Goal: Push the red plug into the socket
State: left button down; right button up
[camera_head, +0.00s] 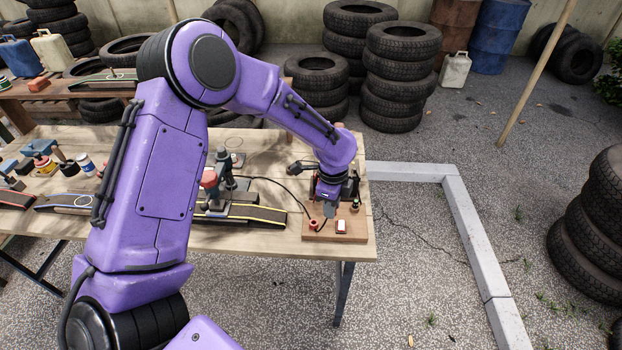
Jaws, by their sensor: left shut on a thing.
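My left gripper (329,207) points down over the small brown board (352,236) at the table's right end. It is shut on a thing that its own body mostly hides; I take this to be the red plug. A small red round part (314,225) stands on the board just left of and below the fingers; I cannot tell whether it is the socket. A red and white switch (341,227) sits to its right. A black cable (285,187) runs over the table toward the gripper. My right gripper is out of view.
The wooden table (270,239) also holds a dark ramp-like piece (262,214) and a red-topped device (209,180) left of the board. Several small tools and jars lie at the far left. Stacked tyres (392,90) stand behind. Open gravel lies to the right.

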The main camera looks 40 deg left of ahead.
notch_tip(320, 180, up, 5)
jog(key=p, duration=0.4)
pick_arm(q)
jog(key=a+f+m+b, duration=0.1)
jog(key=a+m, duration=0.1)
jog(key=m, duration=0.1)
jog(key=a+f+m+b, duration=0.2)
jog(key=m, duration=0.2)
jog(key=a+f+m+b, duration=0.1)
jog(key=a+m, duration=0.1)
jog(key=m, duration=0.2)
jog(key=shift+w+f+b, duration=0.2)
jog(key=shift+f+b, duration=0.1)
jog(key=shift+f, duration=0.1)
jog(key=shift+d+f+b, duration=0.1)
jog(key=shift+f+b, duration=0.35)
jog(key=shift+f, duration=0.45)
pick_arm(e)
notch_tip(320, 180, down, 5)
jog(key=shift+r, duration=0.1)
pick_arm(q)
jog(key=shift+p, duration=0.55)
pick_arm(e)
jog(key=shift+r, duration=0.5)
pick_arm(q)
jog(key=shift+f+b, duration=0.9)
jog(key=shift+f, duration=0.5)
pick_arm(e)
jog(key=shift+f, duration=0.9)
